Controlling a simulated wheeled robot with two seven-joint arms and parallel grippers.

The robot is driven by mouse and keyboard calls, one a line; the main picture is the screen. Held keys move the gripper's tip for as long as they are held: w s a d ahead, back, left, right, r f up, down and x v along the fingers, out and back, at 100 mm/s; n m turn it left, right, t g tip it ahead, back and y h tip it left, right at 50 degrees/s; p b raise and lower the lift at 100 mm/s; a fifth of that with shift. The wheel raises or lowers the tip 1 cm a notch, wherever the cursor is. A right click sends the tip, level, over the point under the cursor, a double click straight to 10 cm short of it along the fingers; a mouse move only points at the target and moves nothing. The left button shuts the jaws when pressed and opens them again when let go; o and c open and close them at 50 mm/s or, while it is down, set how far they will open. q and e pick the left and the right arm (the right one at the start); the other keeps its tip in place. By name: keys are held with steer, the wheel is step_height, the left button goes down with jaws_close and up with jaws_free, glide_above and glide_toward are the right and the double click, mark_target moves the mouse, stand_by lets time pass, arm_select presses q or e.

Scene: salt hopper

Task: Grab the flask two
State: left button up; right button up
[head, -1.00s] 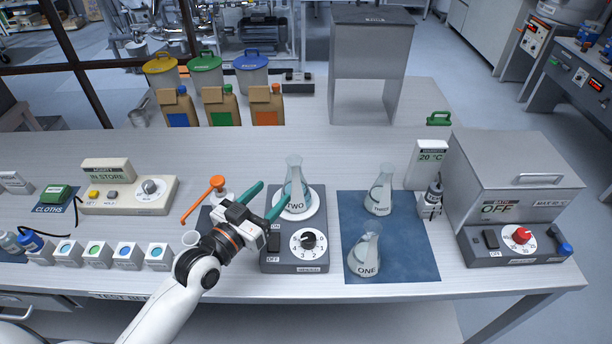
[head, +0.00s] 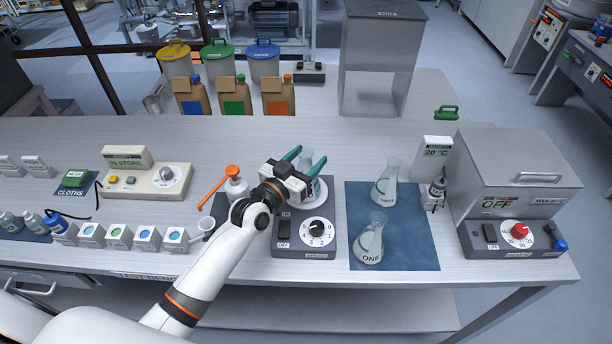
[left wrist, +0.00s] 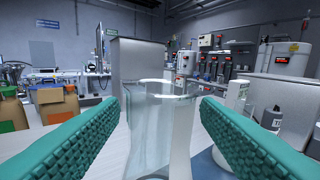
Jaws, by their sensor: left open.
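Flask two (head: 306,158) is a clear glass conical flask on the round white top (head: 322,194) of the grey stirrer. My left gripper (head: 306,160) is open at the flask, its teal fingers either side of the neck and partly hiding it in the head view. In the left wrist view the flask's clear neck and rim (left wrist: 165,95) stand between the two spread fingers, with a visible gap on both sides. The flask is upright. My right gripper is in neither view.
Flask one (head: 369,245) and flask three (head: 385,188) stand on a blue mat (head: 418,252) to the right. A metal oven box (head: 520,175) is further right.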

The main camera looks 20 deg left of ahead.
arm_select(q)
steer(key=shift+s, duration=0.15)
steer(key=c, duration=0.4)
steer(key=shift+r, duration=0.1)
jaws_close()
